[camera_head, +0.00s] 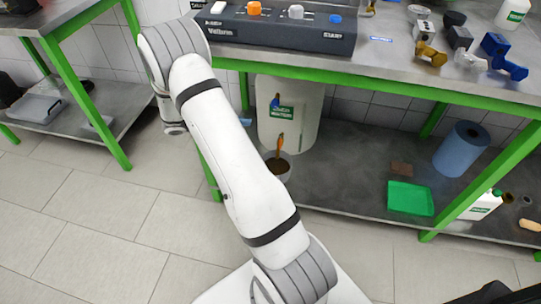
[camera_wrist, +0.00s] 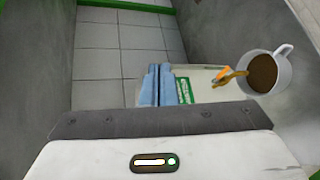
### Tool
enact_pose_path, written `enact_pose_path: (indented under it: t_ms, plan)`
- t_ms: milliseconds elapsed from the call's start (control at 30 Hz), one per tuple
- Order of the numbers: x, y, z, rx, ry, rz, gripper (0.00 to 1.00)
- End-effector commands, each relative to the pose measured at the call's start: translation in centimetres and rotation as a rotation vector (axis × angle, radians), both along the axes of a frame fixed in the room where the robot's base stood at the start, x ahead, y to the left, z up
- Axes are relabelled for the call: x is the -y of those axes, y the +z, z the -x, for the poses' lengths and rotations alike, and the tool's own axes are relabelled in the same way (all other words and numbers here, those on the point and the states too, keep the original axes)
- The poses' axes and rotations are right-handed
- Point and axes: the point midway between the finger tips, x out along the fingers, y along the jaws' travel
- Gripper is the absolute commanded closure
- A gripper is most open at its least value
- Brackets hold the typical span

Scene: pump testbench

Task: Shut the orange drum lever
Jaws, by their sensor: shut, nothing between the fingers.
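A white drum (camera_head: 300,110) with a green label stands on the lower shelf under the bench. It carries a blue lever (camera_head: 275,103) and, lower down, an orange lever (camera_head: 279,146). In the wrist view the orange lever (camera_wrist: 225,74) is right of my gripper (camera_wrist: 167,72), with a gap between. Brown liquid runs from the orange lever's tap into a white mug (camera_wrist: 283,82), which holds brown liquid. The mug (camera_head: 285,177) is partly behind my arm in the head view. My gripper's blue-grey fingers are together and empty. The drum's white side (camera_wrist: 205,73) is partly hidden behind them.
The green-framed bench (camera_head: 380,73) lies above the drum, with a control box (camera_head: 280,28) on top. A green tray (camera_head: 410,198) and a blue roll (camera_head: 461,149) are on the lower shelf to the right. Tiled floor (camera_head: 100,220) is clear at left.

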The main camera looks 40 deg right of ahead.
Motion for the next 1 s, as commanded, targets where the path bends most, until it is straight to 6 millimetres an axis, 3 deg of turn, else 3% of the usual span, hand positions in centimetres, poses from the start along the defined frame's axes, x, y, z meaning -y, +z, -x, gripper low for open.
enact_pose_path:
  t_ms: [33, 200, 400, 500, 667, 1000]
  plan:
    - [0.5, -4.5, -0.9, -0.015, 0.025, 0.054, 1.0]
    - [1.8, -14.2, -3.7, -0.009, 0.143, 0.238, 1.0]
    - [2.2, -24.0, -5.4, 0.027, 0.29, 0.389, 1.0]
    - [2.1, -27.1, -5.8, 0.046, 0.344, 0.431, 1.0]
    - [1.9, -29.2, -6.0, 0.065, 0.388, 0.461, 1.0]
    - [1.9, -29.3, -6.0, 0.067, 0.393, 0.465, 1.0]
